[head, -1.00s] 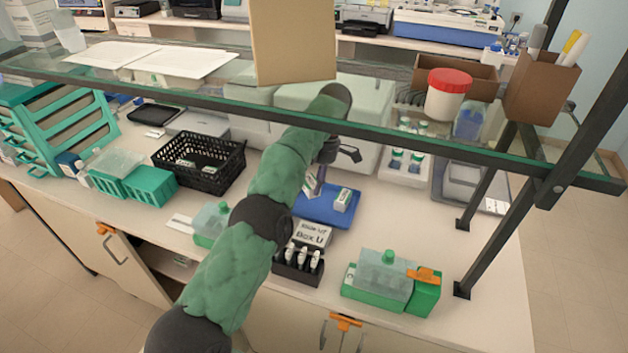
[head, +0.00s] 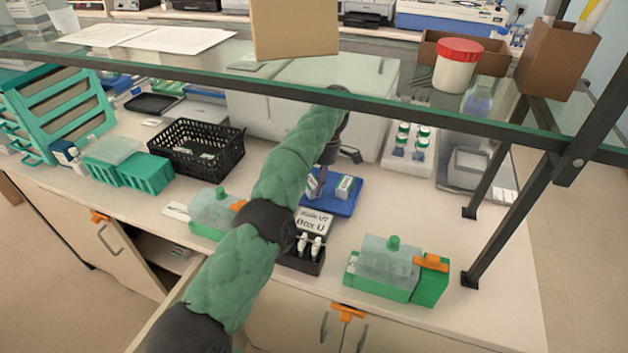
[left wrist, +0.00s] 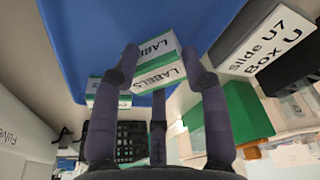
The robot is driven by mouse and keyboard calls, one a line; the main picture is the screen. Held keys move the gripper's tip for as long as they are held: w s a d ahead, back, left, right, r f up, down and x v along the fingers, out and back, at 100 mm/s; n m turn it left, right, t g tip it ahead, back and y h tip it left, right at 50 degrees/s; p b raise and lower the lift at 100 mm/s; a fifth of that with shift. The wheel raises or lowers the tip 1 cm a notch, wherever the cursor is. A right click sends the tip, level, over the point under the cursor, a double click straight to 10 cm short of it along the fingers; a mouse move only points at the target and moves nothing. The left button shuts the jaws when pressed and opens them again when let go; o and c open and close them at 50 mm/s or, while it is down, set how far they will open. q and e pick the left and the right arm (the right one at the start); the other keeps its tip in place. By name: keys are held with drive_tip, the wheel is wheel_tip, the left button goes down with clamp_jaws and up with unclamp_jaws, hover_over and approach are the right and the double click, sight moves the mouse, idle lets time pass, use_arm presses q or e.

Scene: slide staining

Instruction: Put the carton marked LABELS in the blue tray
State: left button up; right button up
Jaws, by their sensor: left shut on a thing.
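The blue tray (head: 340,209) lies on the bench beyond the Slide U7 Box U box. One small white carton (head: 346,187) stands in its right part. My left gripper (head: 318,182) points down over the tray's left part, beside that carton. In the left wrist view its fingers (left wrist: 162,72) are shut on a white and green carton marked LABELS (left wrist: 158,70), with the blue tray (left wrist: 100,30) behind it. Whether the held carton touches the tray floor I cannot tell. Another carton (left wrist: 97,92) shows partly behind the left finger. My right gripper is out of view.
A glass shelf edge (head: 400,122) crosses above my left arm. The Slide U7 Box U box (head: 313,225) stands just in front of the tray. Green-based containers stand left (head: 207,229) and right (head: 390,290). A black basket (head: 197,160) is farther left. Bench right of the tray is clear.

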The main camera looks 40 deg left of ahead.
use_arm(q)
drive_tip(key=shift+f, duration=0.45)
drive_tip(key=o, duration=1.2)
